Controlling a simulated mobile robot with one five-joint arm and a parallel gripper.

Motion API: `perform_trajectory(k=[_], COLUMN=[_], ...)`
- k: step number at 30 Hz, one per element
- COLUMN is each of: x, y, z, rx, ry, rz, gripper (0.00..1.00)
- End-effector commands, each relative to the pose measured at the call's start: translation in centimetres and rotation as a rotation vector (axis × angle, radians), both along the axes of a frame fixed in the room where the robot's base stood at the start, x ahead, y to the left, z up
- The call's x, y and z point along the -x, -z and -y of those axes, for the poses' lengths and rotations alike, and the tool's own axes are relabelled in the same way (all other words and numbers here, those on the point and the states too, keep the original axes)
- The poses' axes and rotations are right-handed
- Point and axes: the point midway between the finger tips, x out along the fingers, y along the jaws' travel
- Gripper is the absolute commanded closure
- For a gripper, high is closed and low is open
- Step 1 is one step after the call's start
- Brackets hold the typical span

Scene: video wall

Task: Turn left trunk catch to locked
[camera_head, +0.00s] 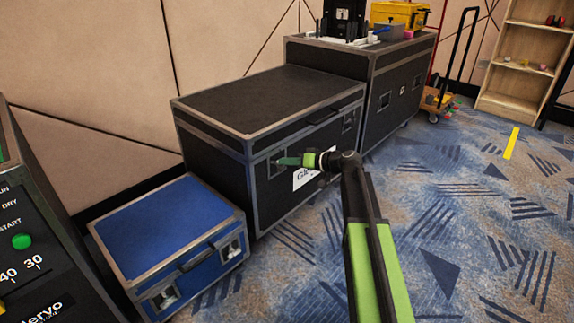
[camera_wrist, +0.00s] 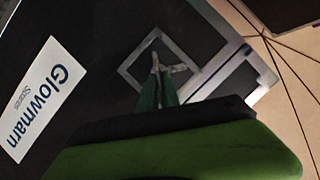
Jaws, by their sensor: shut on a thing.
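The black trunk (camera_head: 265,100) with metal edging stands against the wall, lid closed. Its left catch (camera_wrist: 178,68) is a grey metal handle in a square metal frame, seen in the wrist view. My gripper (camera_head: 280,161) is at the front face of the trunk, at the left catch. In the wrist view its green fingers (camera_wrist: 157,72) are shut on the catch's handle. The right catch (camera_head: 348,121) shows near the right end of the front face.
A white Glowmarn label (camera_wrist: 40,98) is on the trunk's front beside the catch. A blue case (camera_head: 165,225) stands close at the left. A taller black case (camera_head: 400,85) stands behind right. Carpet (camera_head: 470,230) at the right is free.

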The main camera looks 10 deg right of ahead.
Motion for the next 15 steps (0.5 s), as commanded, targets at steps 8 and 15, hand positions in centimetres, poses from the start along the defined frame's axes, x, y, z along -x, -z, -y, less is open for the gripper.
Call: perform_trajectory(k=[8, 15], x=[-0.44, -0.45], y=[0.27, 0.17], z=[-0.31, -0.32], rx=[-0.118, -0.163], ry=[-0.004, -0.005], rz=[-0.083, -0.115], gripper=[1.00, 1.00])
